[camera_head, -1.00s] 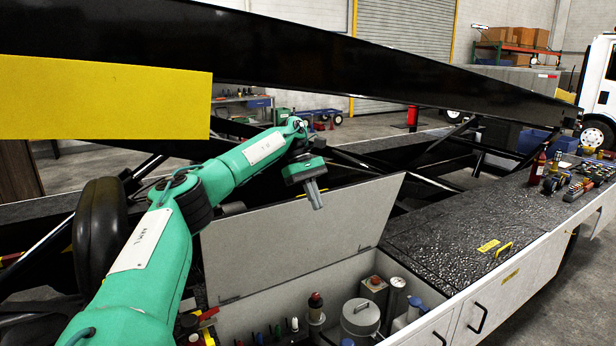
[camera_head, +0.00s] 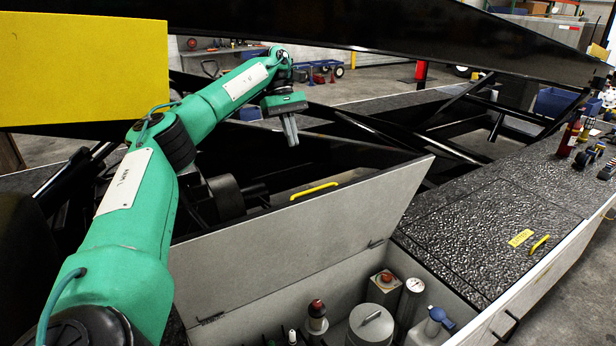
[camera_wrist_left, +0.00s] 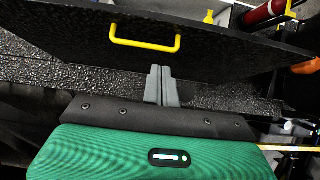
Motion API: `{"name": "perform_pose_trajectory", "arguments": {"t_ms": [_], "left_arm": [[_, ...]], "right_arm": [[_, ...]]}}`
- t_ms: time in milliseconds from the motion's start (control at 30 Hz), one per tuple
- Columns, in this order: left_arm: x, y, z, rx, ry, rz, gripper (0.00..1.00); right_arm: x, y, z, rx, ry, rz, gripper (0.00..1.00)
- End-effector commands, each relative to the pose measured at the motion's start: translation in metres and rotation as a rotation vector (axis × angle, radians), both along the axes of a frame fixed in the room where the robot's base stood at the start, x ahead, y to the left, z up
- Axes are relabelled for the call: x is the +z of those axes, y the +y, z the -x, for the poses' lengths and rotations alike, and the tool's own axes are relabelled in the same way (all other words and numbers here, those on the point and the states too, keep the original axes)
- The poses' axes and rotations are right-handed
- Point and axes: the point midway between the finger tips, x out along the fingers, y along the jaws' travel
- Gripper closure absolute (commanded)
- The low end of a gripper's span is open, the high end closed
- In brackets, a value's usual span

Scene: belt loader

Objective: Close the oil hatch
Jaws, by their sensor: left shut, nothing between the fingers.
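The oil hatch (camera_head: 290,255) stands open in the head view, a grey lid tilted up on hinges behind the compartment. Its yellow handle (camera_head: 314,191) shows on the far side near the top edge. My left gripper (camera_head: 291,140) is shut and empty, pointing down above and behind the lid, apart from it. In the left wrist view the shut fingers (camera_wrist_left: 160,84) show in front of the dark textured face of the hatch (camera_wrist_left: 215,50), below the yellow handle (camera_wrist_left: 145,44). My right gripper is not in view.
The open compartment holds a grey canister (camera_head: 371,325), a gauge (camera_head: 411,300) and a blue-topped jug (camera_head: 435,325). A closed textured hatch (camera_head: 485,235) lies to the right, with bottles beyond it. A black beam (camera_head: 400,40) runs overhead, close above my arm.

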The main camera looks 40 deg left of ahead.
Motion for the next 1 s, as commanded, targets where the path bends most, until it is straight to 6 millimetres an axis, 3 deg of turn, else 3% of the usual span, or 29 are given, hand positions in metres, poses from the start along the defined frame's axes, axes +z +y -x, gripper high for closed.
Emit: {"name": "perform_pose_trajectory", "arguments": {"t_ms": [100,200,533,667,1000], "left_arm": [[-0.016,-0.006,0.002,-0.001,0.001,0.002,1.00],[-0.027,-0.012,0.004,-0.002,0.001,0.001,1.00],[-0.062,-0.031,0.010,-0.001,0.002,0.000,1.00],[-0.079,-0.043,0.015,0.000,0.004,-0.001,1.00],[-0.089,-0.075,0.022,0.000,0.000,-0.001,1.00]], "right_arm": [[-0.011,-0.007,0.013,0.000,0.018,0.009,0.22],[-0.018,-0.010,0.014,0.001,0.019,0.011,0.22],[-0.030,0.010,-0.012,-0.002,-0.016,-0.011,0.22],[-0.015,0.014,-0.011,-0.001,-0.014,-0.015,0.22],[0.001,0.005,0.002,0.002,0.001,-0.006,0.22]]}}
